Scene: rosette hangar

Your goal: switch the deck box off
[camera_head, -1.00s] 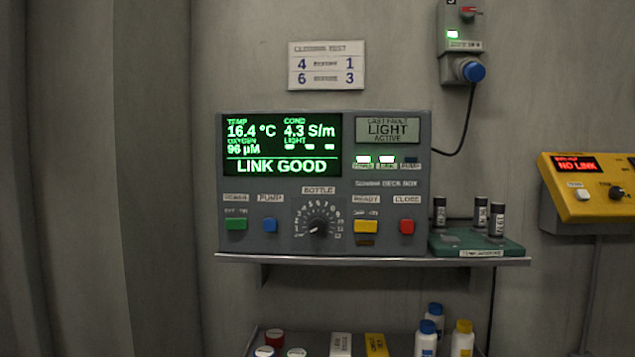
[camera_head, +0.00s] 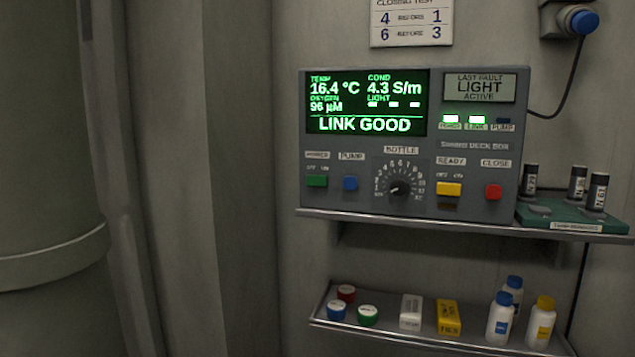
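The deck box (camera_head: 470,160) is a grey instrument box standing on a wall shelf, right of centre. Its green screen (camera_head: 366,102) is lit and reads LINK GOOD. The green power switch (camera_head: 317,181) is at the lower left of its front, under small OFF and ON marks. Two of the three small lamps above are lit. My gripper is not in view.
The upper shelf (camera_head: 340,214) also holds a green rack (camera_head: 570,216) with dark vials at right. A lower tray (camera_head: 385,334) holds caps, small boxes and bottles. A large round column (camera_head: 50,150) stands at the left.

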